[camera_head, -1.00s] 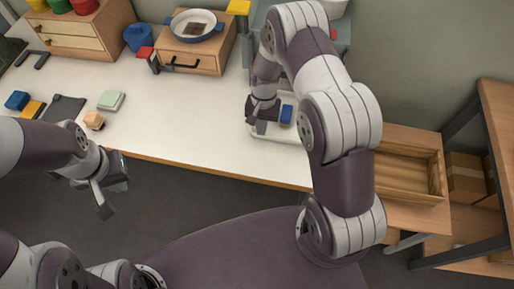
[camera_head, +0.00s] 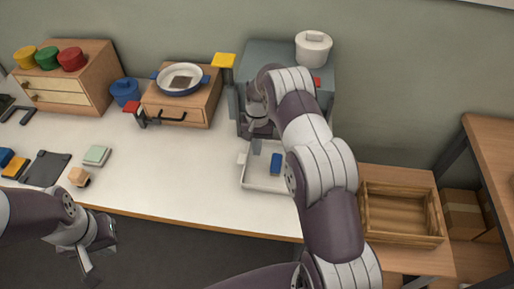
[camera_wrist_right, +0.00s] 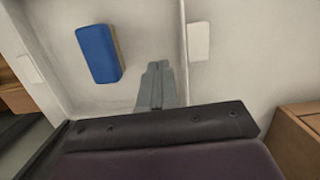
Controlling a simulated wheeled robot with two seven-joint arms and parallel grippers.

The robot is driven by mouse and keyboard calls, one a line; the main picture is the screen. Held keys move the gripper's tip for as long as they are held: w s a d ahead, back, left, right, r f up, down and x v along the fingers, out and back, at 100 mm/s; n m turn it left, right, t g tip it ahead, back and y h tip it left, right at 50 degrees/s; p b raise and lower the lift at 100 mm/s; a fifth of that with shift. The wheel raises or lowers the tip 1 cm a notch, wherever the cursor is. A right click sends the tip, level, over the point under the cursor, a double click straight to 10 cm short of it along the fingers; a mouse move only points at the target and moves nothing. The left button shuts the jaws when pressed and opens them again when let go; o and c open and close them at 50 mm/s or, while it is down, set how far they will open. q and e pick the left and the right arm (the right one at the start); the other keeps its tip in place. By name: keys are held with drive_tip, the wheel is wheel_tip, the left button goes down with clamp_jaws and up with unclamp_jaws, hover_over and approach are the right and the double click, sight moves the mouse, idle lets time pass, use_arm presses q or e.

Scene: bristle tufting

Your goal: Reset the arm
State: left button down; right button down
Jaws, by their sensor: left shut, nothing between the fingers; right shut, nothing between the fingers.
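My right gripper (camera_head: 255,147) is shut and empty above the left part of the white tray (camera_head: 252,183). In the right wrist view its two fingers (camera_wrist_right: 158,72) are together with nothing between them. A blue block (camera_head: 275,164) lies in the tray, to the right of the gripper; the wrist view shows it too (camera_wrist_right: 98,53). A small white block (camera_head: 242,158) is at the tray's left edge. My left gripper (camera_head: 86,268) is shut and empty, pointing down in front of the table's front edge.
A grey machine (camera_head: 290,62) with a white pot (camera_head: 313,48) stands behind the tray. A wooden crate (camera_head: 400,238) is on the right. The middle of the white table (camera_head: 180,170) is clear.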

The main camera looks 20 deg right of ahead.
sight(261, 167)
drive_tip(key=shift+w+d+r, duration=0.2)
drive_tip(key=shift+w, duration=0.2)
drive_tip(key=shift+n, duration=0.7)
drive_tip(key=s, duration=0.1)
drive_tip(key=s+f, duration=0.1)
drive_tip(key=s, duration=0.1)
drive_tip(key=shift+s+a+f, duration=0.15)
drive_tip(key=shift+s+f, duration=0.15)
drive_tip(key=shift+s, duration=0.05)
drive_tip(key=s+a+r+n+t, duration=0.1)
drive_tip(key=s+a+r+n, duration=0.1)
drive_tip(key=s+r, duration=0.6)
drive_tip(key=s+a+r+n+t+h, duration=0.1)
drive_tip(key=s+a+r, duration=0.3)
drive_tip(key=s+r, duration=0.5)
drive_tip(key=s+n+t, duration=0.1)
drive_tip(key=s, duration=0.2)
drive_tip(key=shift+s+a+r+n, duration=0.2)
drive_tip(key=shift+s+a+n, duration=0.05)
drive_tip(key=shift+a+n, duration=0.15)
drive_tip(key=shift+s, duration=0.1)
